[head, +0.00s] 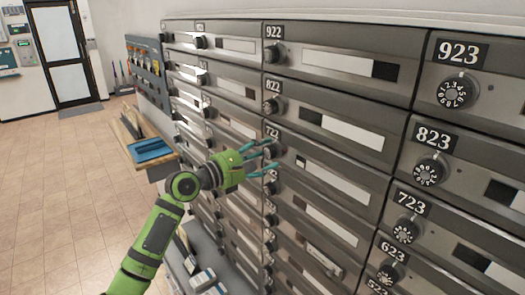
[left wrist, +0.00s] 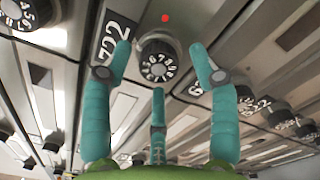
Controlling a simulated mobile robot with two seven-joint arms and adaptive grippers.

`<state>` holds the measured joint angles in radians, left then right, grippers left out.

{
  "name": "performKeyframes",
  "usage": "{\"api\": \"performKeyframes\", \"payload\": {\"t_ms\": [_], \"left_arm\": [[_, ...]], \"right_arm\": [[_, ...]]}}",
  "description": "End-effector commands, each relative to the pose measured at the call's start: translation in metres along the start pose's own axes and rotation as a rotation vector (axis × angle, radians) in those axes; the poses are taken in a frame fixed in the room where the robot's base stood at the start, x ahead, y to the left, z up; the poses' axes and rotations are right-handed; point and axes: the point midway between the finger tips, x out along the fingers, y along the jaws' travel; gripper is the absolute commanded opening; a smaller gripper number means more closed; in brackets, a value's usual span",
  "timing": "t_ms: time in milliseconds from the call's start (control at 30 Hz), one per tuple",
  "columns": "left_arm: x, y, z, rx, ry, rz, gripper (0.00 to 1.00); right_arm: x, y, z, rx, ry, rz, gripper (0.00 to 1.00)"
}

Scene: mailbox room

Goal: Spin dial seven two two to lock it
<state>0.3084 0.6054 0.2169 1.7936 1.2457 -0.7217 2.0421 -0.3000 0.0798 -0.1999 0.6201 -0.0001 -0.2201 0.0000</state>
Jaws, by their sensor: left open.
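The label 722 (head: 272,132) is on a grey mailbox door in the middle column. Its round dial (head: 279,149) is partly hidden by my gripper in the head view. In the left wrist view the black dial (left wrist: 158,60) with white numbers is clear, beside the tilted label 722 (left wrist: 115,35). A red light (left wrist: 165,18) shows just above it. My left gripper (head: 268,158) is open in front of this door, its teal fingers pointing at the dial. In the left wrist view the fingers (left wrist: 160,52) stand either side of the dial, and I see no clear contact.
Dials 822 (head: 271,106) above and 723 (head: 405,229) to the right are close by. A wooden-topped stand with a blue tray (head: 150,150) is left of my arm. A door handle (head: 324,262) juts out below right. The tiled floor (head: 60,180) at left is open.

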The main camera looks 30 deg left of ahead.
Motion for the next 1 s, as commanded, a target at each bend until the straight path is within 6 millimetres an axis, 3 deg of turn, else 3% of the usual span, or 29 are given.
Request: {"api": "performKeyframes", "payload": {"t_ms": [233,267,367,400,767,1000], "left_arm": [[0.0015,-0.0004,-0.0004,0.001,0.0,0.0,0.6],[0.0014,-0.0004,-0.0004,0.001,0.0,0.0,0.52],[0.0013,-0.0003,-0.0005,0.001,0.0,0.001,0.12],[0.0013,-0.0004,-0.0007,0.001,0.001,0.0,0.04],[0.0013,-0.0012,-0.0022,0.02,0.004,-0.001,0.04],[0.0014,-0.0017,-0.0033,0.127,0.005,-0.003,0.04]], "right_arm": [[-0.0001,-0.0002,-0.0001,0.0,0.0,0.0,0.6],[-0.0001,-0.0002,-0.0001,0.0,0.0,0.0,0.6],[-0.0001,-0.0002,-0.0002,0.0,0.0,0.0,0.6],[-0.0001,-0.0003,-0.0002,0.0,0.0,0.0,0.6],[0.0009,-0.0004,-0.0001,0.0,0.0,-0.001,0.6],[0.0051,-0.0005,0.0003,0.0,0.0,-0.001,0.6]]}}
